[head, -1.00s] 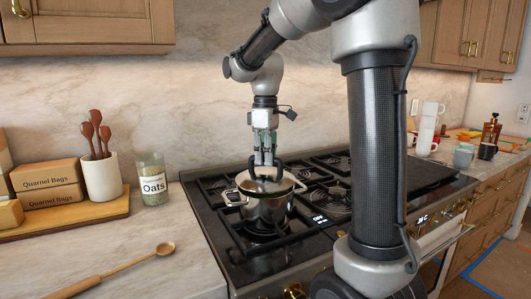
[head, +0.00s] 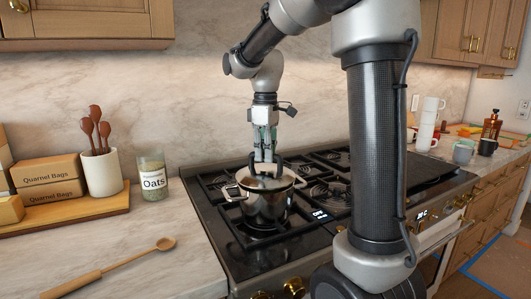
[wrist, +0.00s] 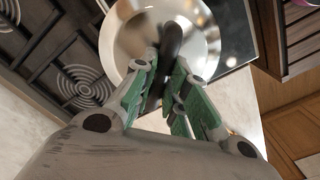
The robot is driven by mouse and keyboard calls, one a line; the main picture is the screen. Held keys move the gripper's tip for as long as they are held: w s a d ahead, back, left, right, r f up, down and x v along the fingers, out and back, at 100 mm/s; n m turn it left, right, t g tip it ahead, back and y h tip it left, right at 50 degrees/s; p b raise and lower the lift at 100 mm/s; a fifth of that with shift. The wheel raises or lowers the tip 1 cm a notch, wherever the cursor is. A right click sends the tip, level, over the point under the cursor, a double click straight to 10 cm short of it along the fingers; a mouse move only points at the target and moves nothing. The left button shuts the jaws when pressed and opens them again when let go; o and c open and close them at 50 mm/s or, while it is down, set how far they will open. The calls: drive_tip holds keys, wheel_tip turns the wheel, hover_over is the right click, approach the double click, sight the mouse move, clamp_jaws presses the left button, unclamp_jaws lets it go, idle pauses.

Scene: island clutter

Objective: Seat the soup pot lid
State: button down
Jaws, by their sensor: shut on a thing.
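The steel soup pot (head: 266,208) stands on the front left burner of the stove, with a handle at each side. The steel lid (head: 262,183) lies over the pot's mouth and looks level, at or very near the rim; the head view does not show whether any gap is left. My gripper (head: 264,160) is above the lid, pointing down, shut on the lid's black handle. In the wrist view the green-sided fingers (wrist: 167,92) close around the dark handle (wrist: 171,42), and the shiny lid (wrist: 205,45) fills the space beyond. The pot is hidden beneath it there.
The black stove grates (head: 325,170) are clear around the pot. To the left stand the oats jar (head: 152,177), a utensil crock (head: 103,175) and boxes (head: 48,180) on a board. A wooden spoon (head: 120,265) lies on the counter. Mugs (head: 427,125) stand at the right.

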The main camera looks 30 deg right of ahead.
drive_tip(key=shift+f, duration=0.65)
drive_tip(key=c, duration=1.3)
unclamp_jaws()
drive_tip(key=shift+c, duration=0.2)
